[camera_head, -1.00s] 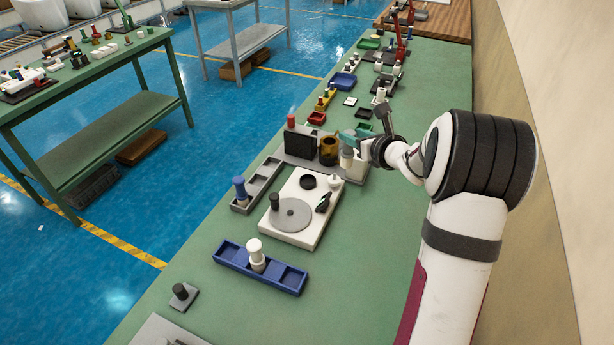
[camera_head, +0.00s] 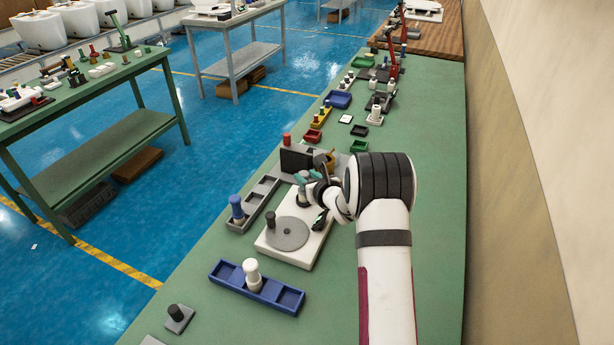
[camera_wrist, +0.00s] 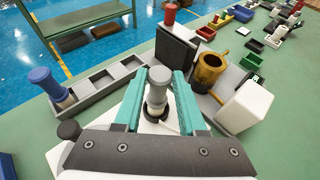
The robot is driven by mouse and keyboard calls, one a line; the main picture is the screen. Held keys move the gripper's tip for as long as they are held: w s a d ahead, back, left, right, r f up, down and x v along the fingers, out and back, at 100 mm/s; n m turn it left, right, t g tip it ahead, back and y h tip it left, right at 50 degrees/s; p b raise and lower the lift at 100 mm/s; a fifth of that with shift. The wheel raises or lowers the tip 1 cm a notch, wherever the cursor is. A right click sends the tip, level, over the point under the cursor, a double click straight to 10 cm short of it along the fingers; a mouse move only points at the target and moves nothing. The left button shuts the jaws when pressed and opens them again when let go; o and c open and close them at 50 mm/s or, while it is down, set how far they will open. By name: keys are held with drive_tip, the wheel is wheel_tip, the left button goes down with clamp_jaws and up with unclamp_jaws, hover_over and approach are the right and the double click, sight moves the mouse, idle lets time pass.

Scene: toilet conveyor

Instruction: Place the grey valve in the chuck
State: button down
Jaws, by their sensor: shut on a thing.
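The grey valve (camera_wrist: 159,76) has a grey cap and a white lower body. It stands upright between the teal fingers of my gripper (camera_wrist: 158,90) in the wrist view, and the fingers are shut on it. In the head view my gripper (camera_head: 306,180) is over the far part of the white fixture plate (camera_head: 277,250), which carries a round grey disc (camera_head: 290,233).
A grey tray (camera_head: 247,221) with a blue-topped valve (camera_head: 237,208) lies left of the plate. A black block (camera_head: 296,160) and an amber mug (camera_wrist: 208,68) stand beyond. A blue tray (camera_head: 228,275) with a white valve (camera_head: 252,273) is nearer. Green table lies bare right of my arm.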

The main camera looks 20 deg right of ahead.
drive_tip(key=shift+c, duration=2.4)
unclamp_jaws()
drive_tip(key=shift+r, duration=0.15)
drive_tip(key=s+a+r+m+g+h, duration=0.1)
drive_tip(key=s+r+m+g, duration=0.1)
drive_tip(key=s+r+m, duration=0.4)
drive_tip(key=s+a+r+m+g+h, duration=0.1)
drive_tip(key=s+m, duration=0.3)
drive_tip(key=s, duration=0.5)
drive_tip(key=s+a+m+g+y, duration=0.1)
drive_tip(key=s+a+m+g, duration=0.2)
drive_tip(key=s+a+m, duration=0.3)
drive_tip(key=s+a+r+m+g+y, duration=0.1)
drive_tip(key=s+a+m+g, duration=0.3)
drive_tip(key=s+m, duration=1.1)
drive_tip(key=s+a+r+m+g+y, duration=0.1)
drive_tip(key=s+a+m+g, duration=0.2)
drive_tip(key=s+a+m, duration=0.5)
drive_tip(key=s+m, duration=0.2)
drive_tip(key=s, duration=0.1)
drive_tip(key=shift+r+m+g+y, duration=0.25)
drive_tip(key=shift+m+g+y, duration=0.05)
drive_tip(key=shift+g+y, duration=0.1)
